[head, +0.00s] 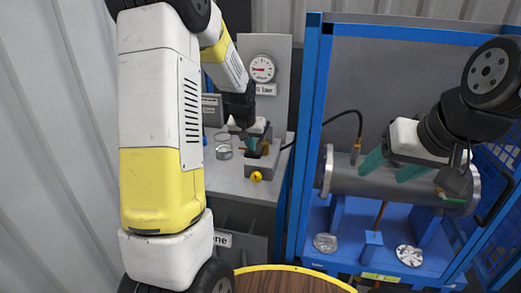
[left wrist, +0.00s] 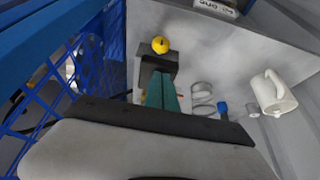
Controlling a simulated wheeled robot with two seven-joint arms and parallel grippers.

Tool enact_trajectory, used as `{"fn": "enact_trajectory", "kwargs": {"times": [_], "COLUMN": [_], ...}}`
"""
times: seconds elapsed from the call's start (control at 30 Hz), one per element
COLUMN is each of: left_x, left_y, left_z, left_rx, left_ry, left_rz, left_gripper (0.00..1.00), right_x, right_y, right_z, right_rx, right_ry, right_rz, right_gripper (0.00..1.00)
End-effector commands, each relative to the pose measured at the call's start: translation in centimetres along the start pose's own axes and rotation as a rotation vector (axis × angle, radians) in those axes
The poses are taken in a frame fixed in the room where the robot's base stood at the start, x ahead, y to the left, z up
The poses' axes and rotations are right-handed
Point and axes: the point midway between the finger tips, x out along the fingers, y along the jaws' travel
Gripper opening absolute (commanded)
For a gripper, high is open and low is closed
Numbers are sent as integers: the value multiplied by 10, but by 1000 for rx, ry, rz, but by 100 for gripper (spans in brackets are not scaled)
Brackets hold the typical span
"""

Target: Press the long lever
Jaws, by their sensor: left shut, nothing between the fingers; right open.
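My left gripper (head: 252,144) is shut and empty, its green fingertips pointing down at a small grey pump block (head: 262,168) on the bench. In the left wrist view the shut fingers (left wrist: 161,92) overlap the block (left wrist: 157,64), which has a yellow knob (left wrist: 160,45) at its end. Contact cannot be told. No long lever can be clearly made out; the fingers and hand cover part of the pump, with only small orange-red bits showing beside them. My right gripper (head: 393,167) is open, its two green fingers spread at the grey flanged cylinder (head: 345,178).
A pressure gauge (head: 262,68) stands on a panel behind the pump. A clear glass ring (head: 223,147) and a white mug (left wrist: 274,93) are on the bench. A blue frame (head: 311,130) separates the bench from the cylinder's blue table. A black hose (head: 347,112) runs to the cylinder.

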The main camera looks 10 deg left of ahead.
Motion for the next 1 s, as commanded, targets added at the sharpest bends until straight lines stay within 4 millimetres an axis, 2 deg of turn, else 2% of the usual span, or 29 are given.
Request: {"fn": "enact_trajectory", "kwargs": {"times": [0.03,0.2,0.4,0.6,1.0], "left_x": [-15,-54,-84,-94,-94], "left_y": [0,0,0,0,0], "left_z": [4,10,14,16,15], "left_rx": [0,1,1,2,2], "left_ry": [-3,0,-1,-1,0], "left_rz": [0,1,0,0,0], "left_gripper": [0,0,0,0,0], "right_x": [0,0,0,0,0], "right_y": [0,0,0,0,0], "right_z": [0,0,0,0,0], "right_rx": [0,0,0,0,0], "right_ry": [0,-1,0,0,-1], "right_rz": [0,0,0,0,0], "right_gripper": [60,60,60,60,60]}}
